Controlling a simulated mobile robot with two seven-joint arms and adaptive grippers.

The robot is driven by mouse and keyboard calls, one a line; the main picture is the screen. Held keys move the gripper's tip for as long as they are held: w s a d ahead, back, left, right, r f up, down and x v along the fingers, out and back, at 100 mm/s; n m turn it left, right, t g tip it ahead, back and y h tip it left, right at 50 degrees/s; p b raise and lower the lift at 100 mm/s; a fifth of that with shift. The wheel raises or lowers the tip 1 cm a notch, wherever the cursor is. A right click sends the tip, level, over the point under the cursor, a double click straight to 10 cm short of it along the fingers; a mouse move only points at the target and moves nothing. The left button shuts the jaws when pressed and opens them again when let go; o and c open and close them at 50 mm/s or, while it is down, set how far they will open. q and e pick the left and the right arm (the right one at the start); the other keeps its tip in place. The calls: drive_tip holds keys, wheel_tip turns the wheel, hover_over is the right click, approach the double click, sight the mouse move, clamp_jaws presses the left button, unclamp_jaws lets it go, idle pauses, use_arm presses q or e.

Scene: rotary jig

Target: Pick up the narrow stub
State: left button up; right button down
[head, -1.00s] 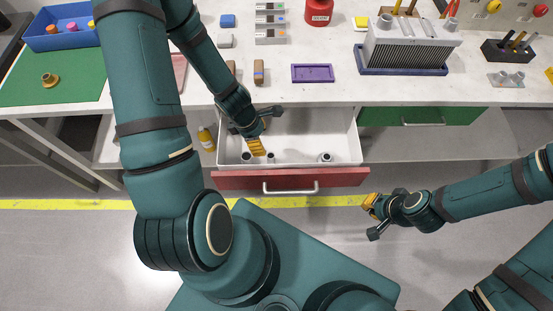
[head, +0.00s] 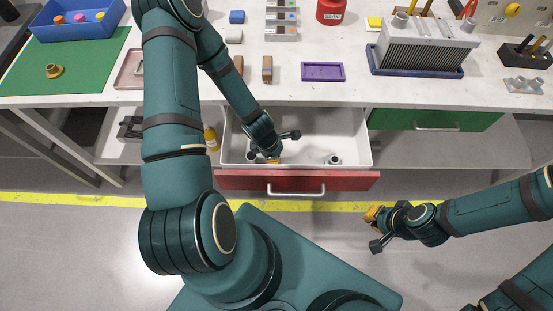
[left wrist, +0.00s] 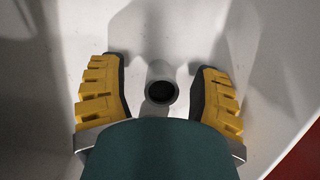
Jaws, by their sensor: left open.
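A grey hollow stub (left wrist: 160,84) with a dark bore stands between the two yellow-padded fingers of my left gripper (left wrist: 158,95) in the left wrist view. The fingers are open, with a gap on each side of it. In the head view my left gripper (head: 272,158) is down inside the open drawer, hiding part of what is beneath it. Another stub (head: 251,157) shows just left of it and one (head: 334,159) stands farther right. I cannot tell by width which is the narrow one. My right gripper (head: 372,214) is outside, right of the drawer; its finger opening is unclear.
The white drawer (head: 350,125) with a red front (head: 345,181) is pulled out under the worktop; its walls surround my left gripper. A purple tray (head: 323,72), a blue bin (head: 48,31) and a finned grey block (head: 428,48) are on top. Floor near my right gripper is clear.

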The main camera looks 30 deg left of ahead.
use_arm(q)
drive_tip(key=shift+d+f, duration=0.15)
drive_tip(key=shift+f, duration=0.3)
clamp_jaws()
